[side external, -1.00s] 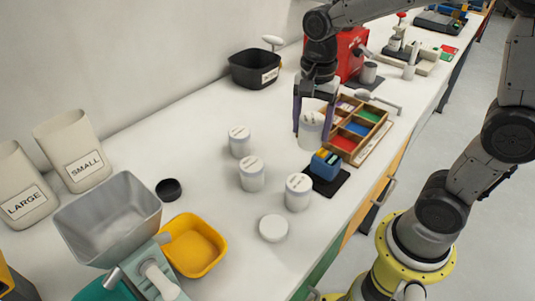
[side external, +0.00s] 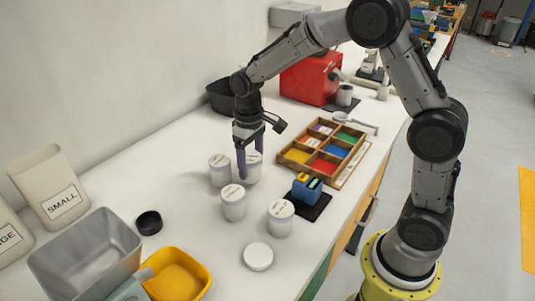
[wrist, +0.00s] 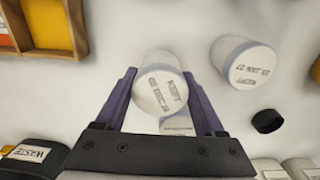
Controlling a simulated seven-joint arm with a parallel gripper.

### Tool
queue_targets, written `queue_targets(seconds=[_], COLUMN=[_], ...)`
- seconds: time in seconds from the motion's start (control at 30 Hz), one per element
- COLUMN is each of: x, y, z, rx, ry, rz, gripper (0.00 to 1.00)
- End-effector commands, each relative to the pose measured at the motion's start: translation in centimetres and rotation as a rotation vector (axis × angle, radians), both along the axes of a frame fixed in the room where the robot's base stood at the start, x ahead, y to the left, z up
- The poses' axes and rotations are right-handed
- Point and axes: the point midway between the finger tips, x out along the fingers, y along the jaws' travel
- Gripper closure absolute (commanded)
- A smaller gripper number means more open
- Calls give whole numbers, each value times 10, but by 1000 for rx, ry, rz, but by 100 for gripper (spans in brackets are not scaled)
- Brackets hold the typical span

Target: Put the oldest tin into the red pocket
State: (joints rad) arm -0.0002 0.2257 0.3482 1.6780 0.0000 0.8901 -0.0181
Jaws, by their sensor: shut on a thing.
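My gripper (side external: 250,172) is shut on a white tin (side external: 254,168). In the wrist view this tin (wrist: 160,92) sits between the fingertips, its lid printed with small, upside-down text that I cannot read surely. Three other white tins stand on the bench in the side view: one (side external: 220,172) just left of the held tin, one (side external: 233,205) in front, and one (side external: 280,219) nearer the front edge. The red pocket (side external: 322,166) is in the wooden divided tray (side external: 301,176), right of my gripper. I cannot tell whether the held tin touches the bench.
A blue and yellow block (side external: 307,188) stands on a dark mat before the tray. A white disc (side external: 258,256), a black puck (side external: 149,222) and a yellow tub (side external: 177,275) lie nearer the camera. A black bin (side external: 221,98) stands behind my gripper.

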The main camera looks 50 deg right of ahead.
Motion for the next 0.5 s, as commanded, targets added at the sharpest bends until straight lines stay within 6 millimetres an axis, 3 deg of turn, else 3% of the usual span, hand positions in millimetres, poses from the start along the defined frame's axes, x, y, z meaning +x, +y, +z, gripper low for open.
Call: queue_targets(seconds=[0.13,0.27,0.5], x=[3,10,10], y=[-9,-43,-142], z=[20,39,78], rx=[0,-1,-1], ry=[-7,-6,-4], rz=[43,4,-153], gripper=[94,94,94])
